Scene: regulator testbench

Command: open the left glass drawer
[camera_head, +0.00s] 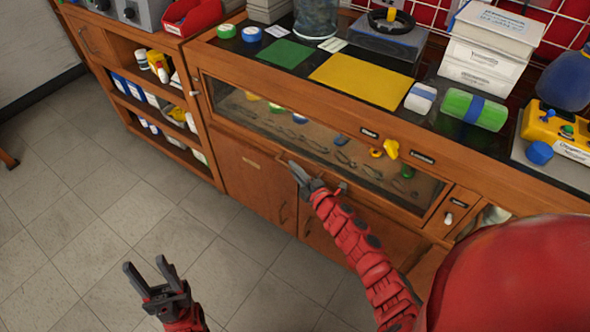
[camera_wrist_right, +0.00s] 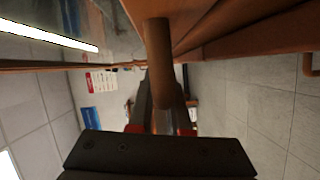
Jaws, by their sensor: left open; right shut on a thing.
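The glass-fronted drawer (camera_head: 232,101) runs along the bench front below the countertop, with small tools showing behind its glass. Its front looks flush with the wooden frame. My right gripper (camera_head: 294,168) is at the lower edge of this front, and its arm reaches in from the lower right. In the right wrist view its fingers are shut on a brown bar-shaped handle (camera_wrist_right: 158,55); the gripper hides part of the handle in the head view. My left gripper (camera_head: 152,268) is open and empty over the floor at the lower left, well away from the bench.
Wooden cupboard doors (camera_head: 252,183) lie below the glass front. An open shelf unit (camera_head: 160,110) with bottles and boxes stands to the left. A yellow mat (camera_head: 362,82) and a green roll (camera_head: 473,109) are on the countertop. The tiled floor (camera_head: 100,215) before the bench is clear.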

